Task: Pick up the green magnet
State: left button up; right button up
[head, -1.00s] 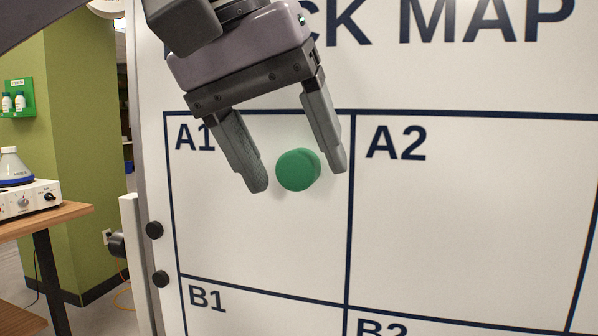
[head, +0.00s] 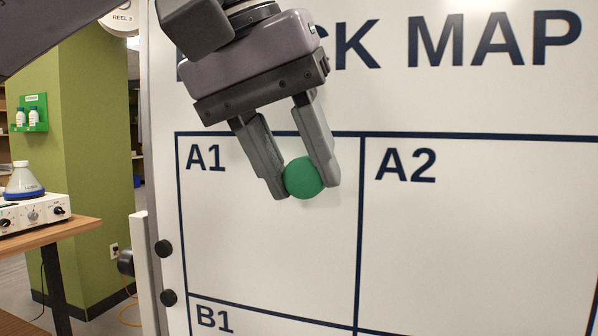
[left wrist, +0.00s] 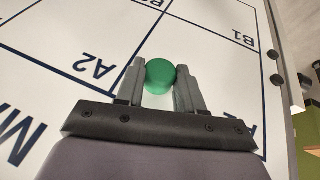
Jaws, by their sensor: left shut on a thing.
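The green magnet (head: 304,178) is a round green disc in cell A1 of the white board (head: 440,240). My left gripper (head: 305,186) is shut on it, with one finger on each side near the fingertips. In the left wrist view the magnet (left wrist: 160,75) sits between the two fingers of the left gripper (left wrist: 160,76). I cannot tell whether the magnet still touches the board. My right gripper is not in view.
Two black knobs (head: 164,248) sit on the board's left edge. A wooden table (head: 50,234) with a white instrument (head: 35,211) and a flask (head: 23,180) stands at the left. The board around A2 is clear.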

pick_arm(q)
notch_tip(320, 180, up, 6)
jog(key=p, duration=0.2)
jog(key=s+a+b, duration=0.2)
jog(key=s+a, duration=0.1)
jog(key=s, duration=0.6)
jog(key=s+a+b, duration=0.2)
jog(key=s+a, duration=0.1)
jog(key=s, duration=0.7)
jog(key=shift+f, duration=0.15)
